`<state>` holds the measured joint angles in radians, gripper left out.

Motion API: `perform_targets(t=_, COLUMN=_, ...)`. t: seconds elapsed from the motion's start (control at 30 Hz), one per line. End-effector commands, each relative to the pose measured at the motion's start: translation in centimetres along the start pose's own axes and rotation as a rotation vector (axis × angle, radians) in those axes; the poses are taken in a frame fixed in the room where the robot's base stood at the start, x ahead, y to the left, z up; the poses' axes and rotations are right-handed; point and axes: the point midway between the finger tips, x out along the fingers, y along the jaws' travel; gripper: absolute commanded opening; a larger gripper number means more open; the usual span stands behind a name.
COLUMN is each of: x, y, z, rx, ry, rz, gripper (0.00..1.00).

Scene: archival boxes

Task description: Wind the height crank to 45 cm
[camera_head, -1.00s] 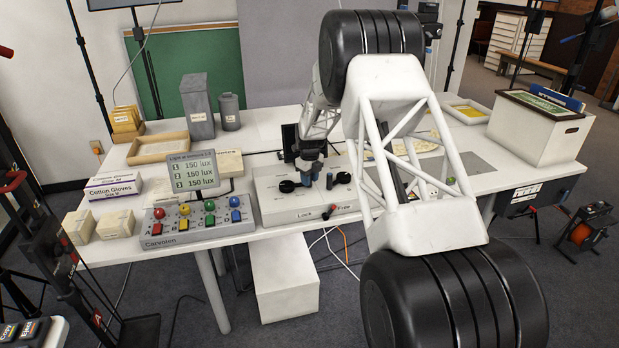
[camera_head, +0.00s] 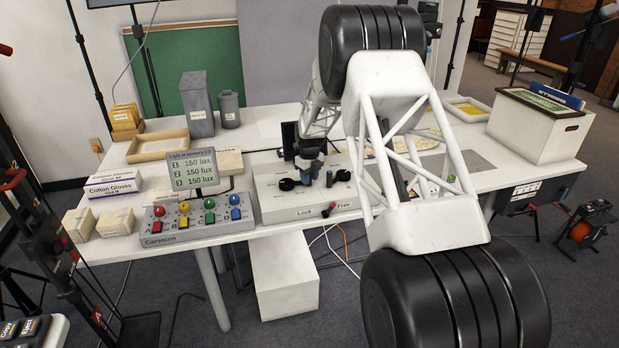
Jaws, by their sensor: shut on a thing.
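A white control box (camera_head: 268,204) lies near the front edge of the table. Its front carries the words Lock and Free, with a small red-tipped lever (camera_head: 329,208) between them. Black round parts (camera_head: 286,184) show on its top. My gripper (camera_head: 309,178) points down over the box top, small and partly dark in the view. It is shut on what looks like the height crank's handle, mostly hidden by the jaws. I cannot read a height scale or the crank's angle.
A button panel (camera_head: 165,236) with coloured knobs and a 150 lux display (camera_head: 190,174) stands to the left. A white archival box (camera_head: 540,130) stands at the right end. Cables hang below the front edge.

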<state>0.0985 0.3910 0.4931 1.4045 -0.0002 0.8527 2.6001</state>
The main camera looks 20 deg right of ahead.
Motion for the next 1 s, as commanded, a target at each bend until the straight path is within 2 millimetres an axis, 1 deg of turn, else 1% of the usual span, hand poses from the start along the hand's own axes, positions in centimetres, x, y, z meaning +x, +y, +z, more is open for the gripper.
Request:
perform_targets(t=0.03, x=0.12, y=0.56, z=0.26, rx=-0.005, ry=0.001, rz=0.003, gripper=0.07)
perform_targets(t=0.67, x=0.14, y=0.57, z=0.25, rx=-0.005, ry=0.001, rz=0.003, gripper=0.06)
perform_targets(t=0.7, x=0.14, y=0.57, z=0.25, rx=-0.005, ry=0.001, rz=0.003, gripper=0.39)
perform_targets(t=0.77, x=0.13, y=0.53, z=0.24, rx=-0.005, ry=0.001, rz=0.003, gripper=0.48)
perform_targets(t=0.8, x=0.12, y=0.47, z=0.21, rx=-0.004, ry=0.001, rz=0.003, gripper=0.50)
perform_targets(t=1.0, x=0.03, y=0.24, z=0.11, rx=-0.002, ry=0.000, rz=0.001, gripper=0.50)
